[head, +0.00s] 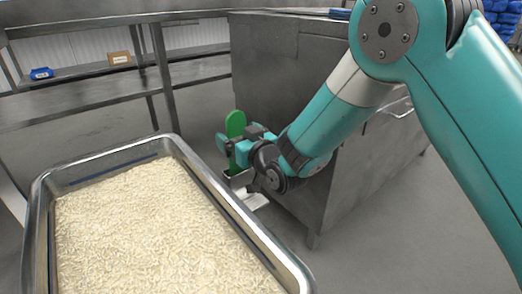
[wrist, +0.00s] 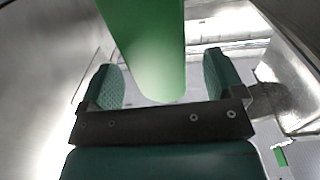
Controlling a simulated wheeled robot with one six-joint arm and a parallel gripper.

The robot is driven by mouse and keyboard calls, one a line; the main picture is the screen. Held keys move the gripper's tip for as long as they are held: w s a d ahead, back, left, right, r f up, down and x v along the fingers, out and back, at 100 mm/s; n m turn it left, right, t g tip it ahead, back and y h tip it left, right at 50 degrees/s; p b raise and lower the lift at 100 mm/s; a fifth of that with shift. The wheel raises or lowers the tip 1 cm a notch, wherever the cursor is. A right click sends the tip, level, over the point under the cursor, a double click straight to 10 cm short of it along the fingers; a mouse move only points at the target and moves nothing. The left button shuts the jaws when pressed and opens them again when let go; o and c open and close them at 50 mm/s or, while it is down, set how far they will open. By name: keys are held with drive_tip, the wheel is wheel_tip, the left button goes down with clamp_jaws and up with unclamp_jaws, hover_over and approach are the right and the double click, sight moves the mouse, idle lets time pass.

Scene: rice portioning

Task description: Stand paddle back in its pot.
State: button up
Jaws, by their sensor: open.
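The green paddle (head: 235,124) stands roughly upright beside the metal cabinet, its rounded end up. My gripper (head: 232,148) is open around it, low beside the rice tray. In the wrist view the paddle (wrist: 150,50) lies between the two padded fingers (wrist: 163,80), with a visible gap on each side. A small grey metal holder (head: 242,180), which may be the pot, shows partly below my gripper. My gripper hides much of it, so I cannot tell how the paddle's lower end sits in it.
A deep metal tray (head: 225,195) full of rice (head: 150,235) fills the front left. The metal cabinet (head: 275,75) stands close behind my gripper. A shelf rack (head: 90,98) at the back holds a blue bin (head: 41,73) and an orange-brown box (head: 119,58).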

drive_tip(key=b+v, duration=1)
drive_tip(key=v, duration=0.5)
drive_tip(key=s+d+r+g+h+p, duration=0.25)
drive_tip(key=s+g+p, duration=0.2)
drive_tip(key=s, duration=0.25)
drive_tip(key=s+d+r+g+h+p, duration=0.1)
drive_tip(key=s+d+r+g+p, duration=0.25)
drive_tip(key=s+g, duration=0.35)
drive_tip(key=s+d+r+g+h+p, duration=0.25)
drive_tip(key=s+r+g+p, duration=0.2)
drive_tip(key=s, duration=0.35)
wheel_tip(320, 180, up, 36)
drive_tip(key=p, duration=3.7)
drive_tip(key=shift+r+n+t+y+p, duration=0.2)
drive_tip(key=shift+n+t+y+p, duration=0.1)
drive_tip(key=shift+t+p, duration=0.1)
drive_tip(key=shift+c, duration=0.5)
